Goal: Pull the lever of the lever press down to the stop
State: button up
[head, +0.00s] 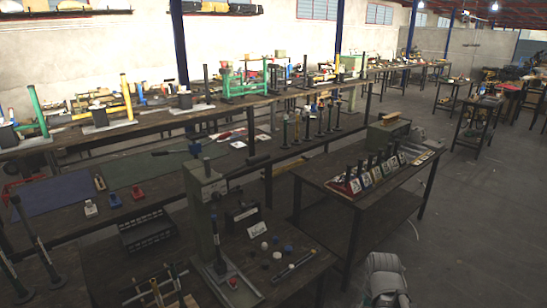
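A grey lever press (203,190) stands on the dark near bench, left of the picture's middle. The lever's joint is too small to make out. My gripper's fingers do not show in this view.
Small white and blue pieces (277,255), a dark rod (295,263) and a black crate (146,230) lie near the press. A second table (335,190) with a row of cards stands to the right. The floor (450,215) at right is clear.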

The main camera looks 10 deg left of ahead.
aim_at(239, 169)
jog(key=z, duration=0.4)
jog(key=k, duration=0.6)
jog(key=u, duration=1.45)
jog(key=i, duration=0.85)
